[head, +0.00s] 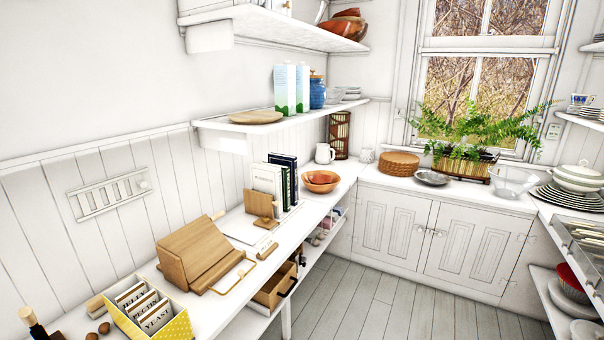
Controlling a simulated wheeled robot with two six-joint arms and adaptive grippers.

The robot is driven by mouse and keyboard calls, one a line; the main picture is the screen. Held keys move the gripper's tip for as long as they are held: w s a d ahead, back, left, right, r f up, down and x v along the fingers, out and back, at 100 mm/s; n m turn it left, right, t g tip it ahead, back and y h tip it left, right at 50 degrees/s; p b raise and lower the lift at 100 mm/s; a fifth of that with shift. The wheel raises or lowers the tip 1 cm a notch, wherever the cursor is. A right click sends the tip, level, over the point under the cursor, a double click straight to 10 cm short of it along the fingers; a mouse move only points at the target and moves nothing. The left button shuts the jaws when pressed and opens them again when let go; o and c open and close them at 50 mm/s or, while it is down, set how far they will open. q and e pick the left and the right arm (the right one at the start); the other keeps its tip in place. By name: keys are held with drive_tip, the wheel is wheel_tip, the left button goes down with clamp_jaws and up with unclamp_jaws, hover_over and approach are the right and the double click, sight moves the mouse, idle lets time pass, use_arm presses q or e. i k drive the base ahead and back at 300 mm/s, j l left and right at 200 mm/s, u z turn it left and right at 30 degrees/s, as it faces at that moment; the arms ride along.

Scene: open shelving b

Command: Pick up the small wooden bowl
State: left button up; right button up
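A small orange-brown bowl (320,187) sits upright on the white counter, near the inner corner and just right of the upright books. Its surface looks smooth, and I cannot tell for sure that it is wood. Larger red-brown bowls (345,29), one of them tilted, rest on the top shelf. Neither of my grippers is in view.
An open wooden drawer (271,292) juts out below. A shelf (213,124) overhangs the counter. The plank floor (385,308) is clear.

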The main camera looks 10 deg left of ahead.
sight(316, 179)
drive_tip(key=i+l+u, duration=0.15)
drive_tip(key=i+l, duration=0.15)
drive_tip(key=i, duration=0.2)
drive_tip(key=i+l+u, duration=0.15)
drive_tip(key=i+l, duration=0.25)
drive_tip(key=i+u, duration=0.1)
drive_tip(key=u, duration=0.3)
drive_tip(key=i+l+u, duration=0.1)
drive_tip(key=u, duration=0.3)
drive_tip(key=i+l+u, duration=0.4)
drive_tip(key=l, duration=0.25)
drive_tip(key=i+l+u, duration=0.25)
drive_tip(key=l+u, duration=0.2)
drive_tip(key=l, duration=0.25)
drive_tip(key=i+l+u, duration=0.2)
drive_tip(key=l, duration=0.2)
drive_tip(key=k, duration=0.05)
